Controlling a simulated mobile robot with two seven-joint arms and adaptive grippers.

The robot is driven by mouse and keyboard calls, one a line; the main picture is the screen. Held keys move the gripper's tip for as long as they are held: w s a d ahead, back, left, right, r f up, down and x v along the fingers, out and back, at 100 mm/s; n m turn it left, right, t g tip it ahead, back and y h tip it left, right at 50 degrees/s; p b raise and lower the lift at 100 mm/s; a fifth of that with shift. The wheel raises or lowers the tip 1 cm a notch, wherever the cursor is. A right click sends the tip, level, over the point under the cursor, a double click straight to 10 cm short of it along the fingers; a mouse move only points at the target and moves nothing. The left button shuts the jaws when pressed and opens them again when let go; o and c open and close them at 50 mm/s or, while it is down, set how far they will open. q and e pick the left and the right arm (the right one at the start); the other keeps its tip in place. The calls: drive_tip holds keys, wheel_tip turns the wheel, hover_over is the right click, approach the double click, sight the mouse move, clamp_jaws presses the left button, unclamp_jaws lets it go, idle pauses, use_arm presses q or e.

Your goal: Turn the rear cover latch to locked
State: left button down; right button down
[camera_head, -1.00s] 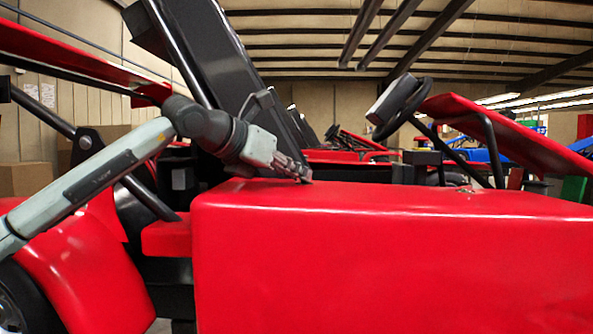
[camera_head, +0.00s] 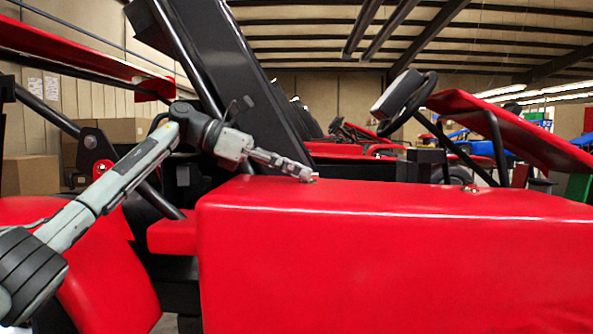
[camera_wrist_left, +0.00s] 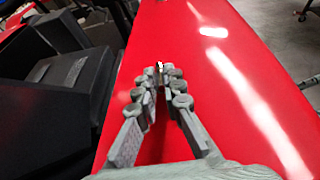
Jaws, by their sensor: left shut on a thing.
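The red rear cover (camera_head: 390,240) fills the lower right of the head view, and its top (camera_wrist_left: 185,40) spans the middle of the wrist view. My left gripper (camera_head: 305,173) reaches in from the left, low over the near left part of the cover's top. Its fingers (camera_wrist_left: 160,78) are shut on a small metal latch (camera_wrist_left: 159,66), whose tip shows between the fingertips in the wrist view. The fingers hide most of the latch, so I cannot read which way it is turned. My right gripper is not in view.
A second small metal fitting (camera_head: 470,188) sits farther right on the cover. A black slanted seat (camera_head: 215,70) rises behind my left arm. A steering wheel (camera_head: 408,104) and a raised red panel (camera_head: 510,130) stand at the back right.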

use_arm(q)
drive_tip(key=shift+w+m+g, duration=0.15)
drive_tip(key=shift+m+g, duration=0.45)
drive_tip(key=shift+g, duration=0.1)
drive_tip(key=c, duration=1.6)
unclamp_jaws()
drive_tip(key=shift+c, duration=0.2)
drive_tip(key=v, duration=0.7)
drive_tip(key=shift+a+r, duration=0.1)
drive_tip(key=shift+r, duration=0.05)
drive_tip(key=shift+a, duration=0.15)
